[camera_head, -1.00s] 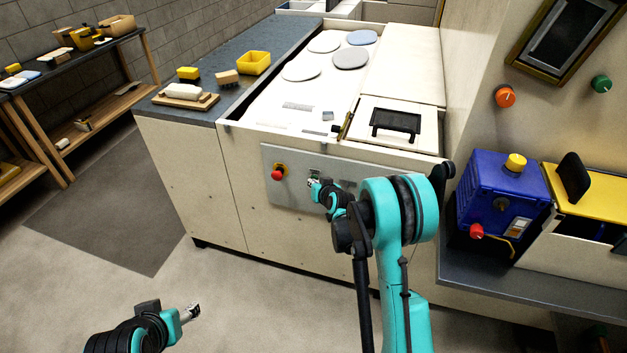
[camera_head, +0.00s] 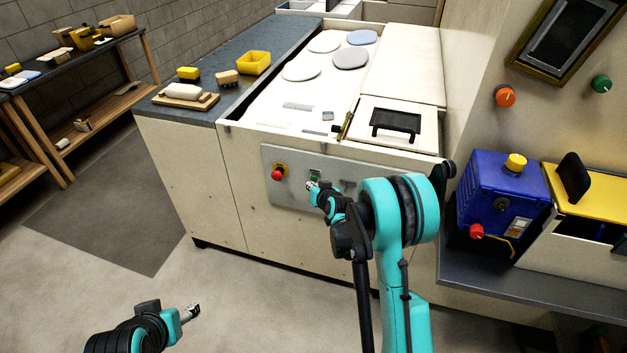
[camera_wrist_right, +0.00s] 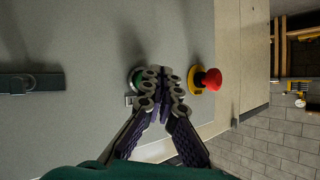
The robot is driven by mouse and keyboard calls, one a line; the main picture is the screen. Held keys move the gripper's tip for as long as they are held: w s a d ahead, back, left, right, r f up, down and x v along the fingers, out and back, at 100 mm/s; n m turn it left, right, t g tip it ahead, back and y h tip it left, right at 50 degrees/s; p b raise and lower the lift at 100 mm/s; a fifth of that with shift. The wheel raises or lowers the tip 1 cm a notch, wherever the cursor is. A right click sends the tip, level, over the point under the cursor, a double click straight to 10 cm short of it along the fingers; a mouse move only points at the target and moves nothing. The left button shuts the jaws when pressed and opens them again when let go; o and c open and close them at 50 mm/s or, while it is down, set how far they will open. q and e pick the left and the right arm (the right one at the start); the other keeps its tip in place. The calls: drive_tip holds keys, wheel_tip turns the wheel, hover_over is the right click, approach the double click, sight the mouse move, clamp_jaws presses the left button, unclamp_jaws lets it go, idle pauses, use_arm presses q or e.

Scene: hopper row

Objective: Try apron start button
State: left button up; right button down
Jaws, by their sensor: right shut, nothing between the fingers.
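The apron panel (camera_head: 300,196) is a grey plate on the front of the cream cabinet. A green button (camera_head: 315,177) sits on it, just above my right gripper (camera_head: 311,187). In the right wrist view the green button (camera_wrist_right: 137,78) is partly hidden behind the fingertips of my right gripper (camera_wrist_right: 164,82), which is shut and empty. I cannot tell whether the fingertips touch the panel. A red mushroom button on a yellow base (camera_head: 278,172) is to the left of the green one; it also shows in the right wrist view (camera_wrist_right: 208,79). My left gripper (camera_head: 190,312) is low over the floor, its jaws too small to judge.
A dark handle or latch (camera_wrist_right: 30,83) is on the panel at the other side of the green button. A blue box (camera_head: 500,190) with a yellow knob and red button stands on the right shelf. Open floor (camera_head: 240,290) lies left of my right arm.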

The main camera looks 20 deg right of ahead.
drive_tip(key=s+a, duration=0.1)
drive_tip(key=s, duration=0.1)
drive_tip(key=s+a, duration=0.2)
drive_tip(key=shift+s, duration=0.1)
idle(0.3)
idle(0.5)
drive_tip(key=s+a+r+n+g, duration=0.1)
drive_tip(key=s+a+r+g, duration=0.1)
drive_tip(key=s+r, duration=1.05)
drive_tip(key=s+n+g, duration=0.1)
drive_tip(key=s+g, duration=0.2)
drive_tip(key=s, duration=1.9)
drive_tip(key=shift+s+h, duration=0.15)
drive_tip(key=shift+h, duration=0.25)
